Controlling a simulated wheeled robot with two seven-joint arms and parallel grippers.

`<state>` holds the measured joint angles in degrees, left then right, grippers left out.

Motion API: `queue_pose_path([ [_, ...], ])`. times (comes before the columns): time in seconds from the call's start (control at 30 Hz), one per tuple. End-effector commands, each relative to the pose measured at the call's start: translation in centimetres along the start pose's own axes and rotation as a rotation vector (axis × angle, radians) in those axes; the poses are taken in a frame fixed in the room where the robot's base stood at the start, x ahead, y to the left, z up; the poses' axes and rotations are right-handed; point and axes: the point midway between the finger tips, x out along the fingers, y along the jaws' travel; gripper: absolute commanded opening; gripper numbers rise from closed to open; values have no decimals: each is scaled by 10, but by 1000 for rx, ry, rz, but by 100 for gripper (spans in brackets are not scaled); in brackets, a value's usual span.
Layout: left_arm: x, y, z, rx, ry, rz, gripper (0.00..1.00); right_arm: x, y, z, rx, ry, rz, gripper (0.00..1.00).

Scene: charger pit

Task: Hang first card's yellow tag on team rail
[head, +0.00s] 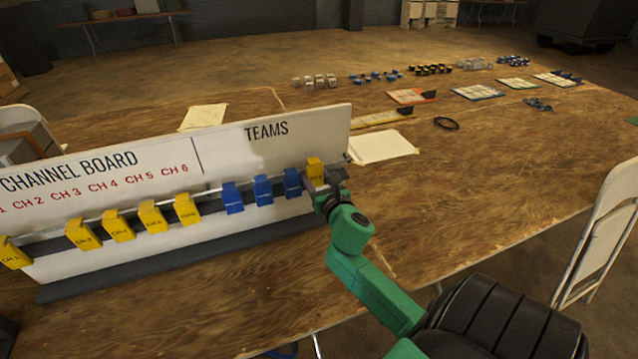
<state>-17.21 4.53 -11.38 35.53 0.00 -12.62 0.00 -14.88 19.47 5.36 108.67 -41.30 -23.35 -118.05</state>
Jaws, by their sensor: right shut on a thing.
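The white channel board (290,135) stands on the wooden table, with "CHANNEL BOARD" on its left part and "TEAMS" on its right part. A rail (210,191) runs along its front. Several yellow tags (118,226) hang under the channel labels, and three blue tags (262,191) hang under TEAMS. My right gripper (318,182) is shut on a yellow tag (315,168) at the right end of the rail, beside the rightmost blue tag. The gripper partly hides this tag, and I cannot tell whether it touches the rail. My left gripper is not in view.
Paper sheets (382,147), a black loop (446,123), coloured cards (414,96) and rows of small items (431,69) lie farther back. A white folding chair (605,225) stands at the right edge.

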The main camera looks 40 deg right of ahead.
Motion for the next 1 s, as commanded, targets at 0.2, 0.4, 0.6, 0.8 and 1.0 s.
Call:
queue_pose_path([
  [0.2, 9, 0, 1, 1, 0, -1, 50, 1, 0, -13, -1, 2, 0, 5],
  [0.4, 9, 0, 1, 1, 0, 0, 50, 1, 0, -12, -1, 1, 0, 5],
  [0.6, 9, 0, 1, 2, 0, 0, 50, 0, 0, -13, 0, 1, 0, 89],
  [0.8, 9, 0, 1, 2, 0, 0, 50, 0, 0, -13, 0, 2, 0, 89],
  [1.0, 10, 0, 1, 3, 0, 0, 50, -11, 0, -14, 0, 4, 0, 89],
])
